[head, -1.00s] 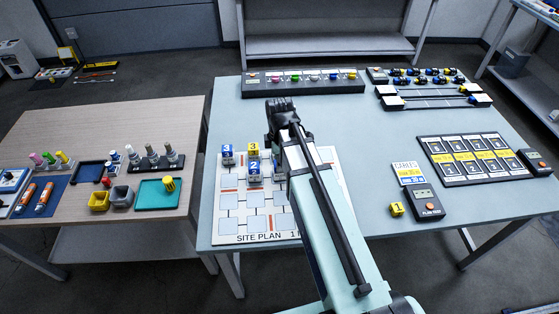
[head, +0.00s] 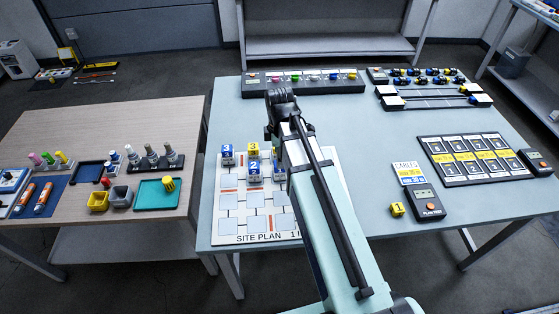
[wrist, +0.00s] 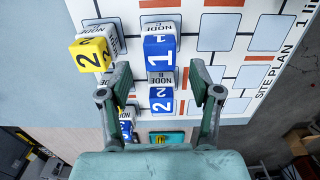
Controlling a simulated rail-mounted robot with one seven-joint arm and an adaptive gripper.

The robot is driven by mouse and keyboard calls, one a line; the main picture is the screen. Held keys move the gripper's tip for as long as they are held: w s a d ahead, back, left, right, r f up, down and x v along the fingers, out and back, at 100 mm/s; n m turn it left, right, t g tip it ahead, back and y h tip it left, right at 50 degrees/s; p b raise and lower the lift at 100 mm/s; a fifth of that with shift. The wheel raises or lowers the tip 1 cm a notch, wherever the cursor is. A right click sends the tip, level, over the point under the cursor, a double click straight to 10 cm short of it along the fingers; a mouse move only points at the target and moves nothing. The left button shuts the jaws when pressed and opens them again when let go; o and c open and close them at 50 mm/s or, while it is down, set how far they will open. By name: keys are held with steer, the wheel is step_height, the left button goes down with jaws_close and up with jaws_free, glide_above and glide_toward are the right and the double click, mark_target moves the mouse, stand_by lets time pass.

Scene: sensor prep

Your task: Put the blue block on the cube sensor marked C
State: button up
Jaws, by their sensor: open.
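My gripper (wrist: 164,76) is open, pointing down over the site plan board (head: 228,226), with nothing visibly held. In the wrist view a blue block marked 1 (wrist: 160,54) sits on a white cube labelled NODE, ahead of the fingertips. A blue block marked 2 (wrist: 161,99) lies between the fingers in the picture, beside another NODE label. A yellow block marked 2 (wrist: 90,55) sits tilted in view on a cube (wrist: 113,36) at upper left; its letter looks like C but is small. A blue block marked 3 (head: 227,149) and a yellow one (head: 253,148) show in the head view.
A loose yellow block marked 1 (head: 397,209) lies near the dark handheld device (head: 427,203). A dark rack (head: 340,86) lines the table's back edge. My arm hides the board's right part.

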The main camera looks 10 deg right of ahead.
step_height(320, 180, up, 9)
steer(key=b, duration=0.1)
stand_by(0.3)
stand_by(0.4)
